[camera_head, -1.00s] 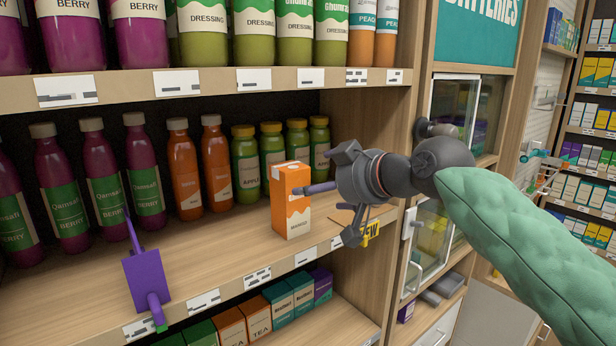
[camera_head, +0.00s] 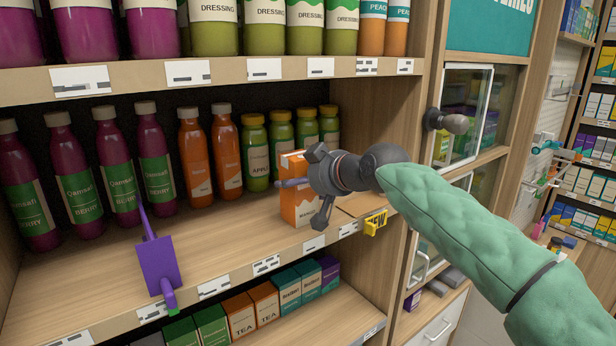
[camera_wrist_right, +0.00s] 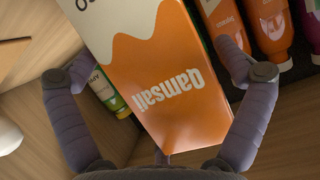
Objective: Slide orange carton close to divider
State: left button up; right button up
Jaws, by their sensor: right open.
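The orange and white carton (camera_head: 296,208) stands upright on the middle shelf (camera_head: 215,258), in front of the green-labelled jars and near the shelf's front edge. A purple plate with a green clip, seemingly the divider (camera_head: 158,264), stands at the shelf's front edge to the left, well apart from the carton. My right gripper (camera_head: 300,198) is at the carton from the right and partly hides it. In the right wrist view the carton (camera_wrist_right: 165,90) lies between the two spread fingers, with a gap visible on the left side. My left gripper is not in view.
Purple bottles (camera_head: 112,180), orange bottles (camera_head: 195,155) and green jars (camera_head: 256,152) line the back of the shelf. A wooden side panel (camera_head: 372,130) and a yellow NEW tag (camera_head: 375,223) are at right. Shelf room between divider and carton is clear.

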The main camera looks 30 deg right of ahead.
jog(key=c, duration=1.2)
jog(key=shift+a, duration=0.1)
jog(key=shift+a, duration=0.1)
jog(key=shift+s+a+p, duration=0.2)
jog(key=shift+a+p, duration=0.55)
jog(key=shift+a, duration=0.85)
jog(key=shift+a, duration=0.1)
jog(key=shift+a+f+p, duration=0.1)
jog(key=shift+a+p, duration=0.25)
jog(key=shift+a, duration=0.55)
jog(key=shift+s+a, duration=0.15)
jog(key=shift+a, duration=0.7)
jog(key=shift+a, duration=0.1)
